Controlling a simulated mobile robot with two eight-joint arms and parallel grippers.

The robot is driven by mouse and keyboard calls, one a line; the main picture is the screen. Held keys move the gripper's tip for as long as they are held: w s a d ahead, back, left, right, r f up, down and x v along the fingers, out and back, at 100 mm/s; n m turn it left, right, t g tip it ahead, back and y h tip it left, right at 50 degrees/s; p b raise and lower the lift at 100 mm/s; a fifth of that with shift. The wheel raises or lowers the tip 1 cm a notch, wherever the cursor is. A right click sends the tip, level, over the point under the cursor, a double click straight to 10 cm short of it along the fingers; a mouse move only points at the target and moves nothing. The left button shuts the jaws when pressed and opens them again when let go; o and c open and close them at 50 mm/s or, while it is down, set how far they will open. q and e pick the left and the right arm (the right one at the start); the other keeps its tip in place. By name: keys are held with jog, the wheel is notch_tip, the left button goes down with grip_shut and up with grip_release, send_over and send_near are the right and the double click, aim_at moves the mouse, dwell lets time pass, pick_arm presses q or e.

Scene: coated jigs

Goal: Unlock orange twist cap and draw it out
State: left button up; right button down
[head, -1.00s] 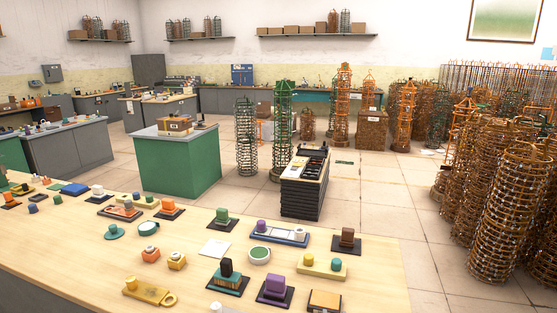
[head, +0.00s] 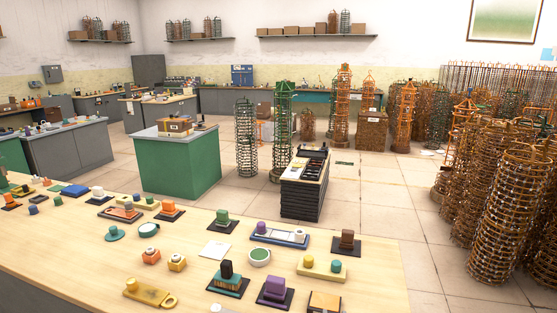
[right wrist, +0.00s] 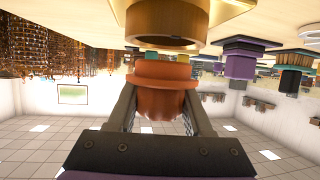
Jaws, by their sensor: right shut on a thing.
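The orange cap (right wrist: 160,98) is between the two fingers of my right gripper (right wrist: 160,88) in the right wrist view, which looks upside down. The gripper is shut on the cap's sides. A brass-coloured round socket (right wrist: 165,25) on a yellowish base shows just beyond the cap, in line with it. A narrow gap seems to show between the cap's flange and the socket's rim. Neither gripper shows in the head view. An orange block on a dark plate (head: 168,209) stands on the bench there, but I cannot tell whether it is the same piece.
The light wooden bench (head: 60,250) holds several jigs, among them a purple block (head: 274,287), a green block (head: 222,216) and a yellow plate with a ring (head: 150,293). In the right wrist view a purple jig (right wrist: 240,62) stands beside the socket.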

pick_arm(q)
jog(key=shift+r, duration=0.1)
pick_arm(e)
jog(key=shift+r, duration=0.1)
jog(key=shift+r+p, duration=1.95)
jog(key=shift+r, duration=0.5)
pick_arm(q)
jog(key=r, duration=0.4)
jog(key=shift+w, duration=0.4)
pick_arm(e)
jog(key=shift+f, duration=0.1)
